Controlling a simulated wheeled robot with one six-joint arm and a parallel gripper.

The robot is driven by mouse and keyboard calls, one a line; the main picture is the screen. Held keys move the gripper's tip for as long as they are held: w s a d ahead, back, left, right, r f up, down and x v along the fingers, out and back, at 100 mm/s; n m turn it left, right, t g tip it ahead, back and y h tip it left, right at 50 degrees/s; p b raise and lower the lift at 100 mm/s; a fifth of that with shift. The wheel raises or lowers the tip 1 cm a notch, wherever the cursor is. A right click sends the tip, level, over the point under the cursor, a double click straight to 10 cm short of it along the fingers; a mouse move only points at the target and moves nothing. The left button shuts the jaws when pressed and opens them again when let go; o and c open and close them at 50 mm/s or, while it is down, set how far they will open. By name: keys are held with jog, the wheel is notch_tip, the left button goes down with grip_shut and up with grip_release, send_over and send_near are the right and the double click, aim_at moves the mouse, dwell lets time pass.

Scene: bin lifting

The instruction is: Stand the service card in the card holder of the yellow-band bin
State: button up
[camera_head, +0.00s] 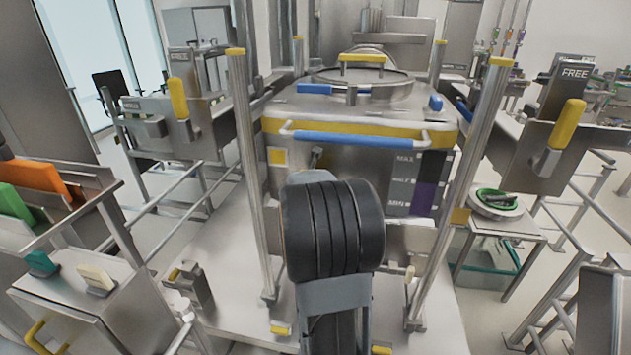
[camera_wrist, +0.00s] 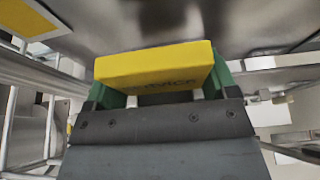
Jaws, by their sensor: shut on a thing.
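The yellow service card (camera_wrist: 152,64) is gripped between the green fingertips of my gripper (camera_wrist: 157,92) in the wrist view. Dark lettering shows along its lower edge, partly hidden. The yellow-band bin (camera_head: 352,163) stands ahead in the head view, with a yellow band and a blue handle bar across its front. Its steel wall seems to fill the top of the wrist view, close beyond the card. In the head view my arm hides the gripper, the card and part of the bin's lower front. I cannot clearly make out the card holder.
Upright steel posts (camera_head: 252,175) (camera_head: 467,190) with yellow caps flank the bin. A yellow square (camera_head: 277,157) is on its front left. A stand with orange and green cards (camera_head: 38,180) is at left. A small table with a green-rimmed round item (camera_head: 497,203) is at right.

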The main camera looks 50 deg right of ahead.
jog(key=w+d, duration=0.1)
jog(key=w+d+p, duration=0.1)
jog(key=d, duration=0.1)
jog(key=shift+d, duration=0.15)
jog(key=shift+d+f, duration=0.1)
jog(key=shift+f, duration=0.65)
jog(key=shift+f+b, duration=0.25)
jog(key=shift+b, duration=0.25)
jog(key=o, duration=0.8)
jog(key=shift+r, duration=0.1)
jog(key=shift+o, duration=0.2)
